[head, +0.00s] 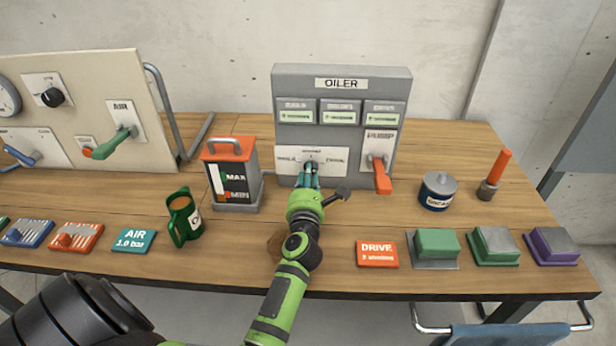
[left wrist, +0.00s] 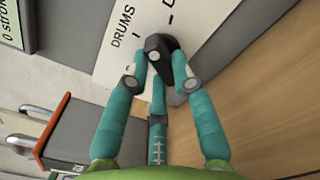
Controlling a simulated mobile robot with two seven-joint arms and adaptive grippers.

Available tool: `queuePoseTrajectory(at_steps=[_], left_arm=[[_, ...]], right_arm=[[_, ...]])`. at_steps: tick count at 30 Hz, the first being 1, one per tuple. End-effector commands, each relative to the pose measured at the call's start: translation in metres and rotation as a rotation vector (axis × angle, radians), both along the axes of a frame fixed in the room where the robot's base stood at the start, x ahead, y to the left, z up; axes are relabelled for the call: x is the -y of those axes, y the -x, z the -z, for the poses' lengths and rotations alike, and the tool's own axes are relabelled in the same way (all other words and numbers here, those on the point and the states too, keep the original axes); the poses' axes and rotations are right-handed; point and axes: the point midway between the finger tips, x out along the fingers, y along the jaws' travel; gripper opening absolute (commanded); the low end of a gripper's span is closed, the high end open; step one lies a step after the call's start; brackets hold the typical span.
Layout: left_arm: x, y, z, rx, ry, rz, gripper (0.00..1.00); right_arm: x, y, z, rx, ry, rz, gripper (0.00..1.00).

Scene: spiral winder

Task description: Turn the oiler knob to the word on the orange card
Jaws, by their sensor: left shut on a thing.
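The grey oiler box (head: 400,85) stands at the back of the table. Its black knob sits on a white plate (head: 285,155) low on its front. In the left wrist view the knob (left wrist: 160,48) is between my fingers, with "DRUMS" and part of another label beside it. I cannot tell which word the knob points to. My left gripper (head: 308,178) is shut on the knob and hides most of it in the head view. The orange card (head: 377,253) lies near the table's front edge and reads "DRIVE", with a smaller line below. My right gripper is not in view.
An orange-handled lever (head: 382,175) is on the oiler's right side. An oil tank (head: 232,175) and green mug (head: 183,217) stand to the left. A dark blue tin (head: 437,191) and several coloured blocks are to the right. A teal "AIR" card (head: 134,239) lies at left front.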

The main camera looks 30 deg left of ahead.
Motion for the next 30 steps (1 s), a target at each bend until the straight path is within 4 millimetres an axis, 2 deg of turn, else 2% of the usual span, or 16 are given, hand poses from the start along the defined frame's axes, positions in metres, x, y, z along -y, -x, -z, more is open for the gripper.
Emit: queuePoseTrajectory(at_steps=[18, 30], left_arm=[[0.000, -0.001, -0.007, -0.225, -0.370, 0.000, 0.00], [0.001, -0.002, -0.007, -0.345, -0.569, -0.002, 0.00]], right_arm=[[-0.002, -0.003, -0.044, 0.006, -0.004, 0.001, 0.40], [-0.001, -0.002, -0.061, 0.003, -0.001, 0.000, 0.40]])
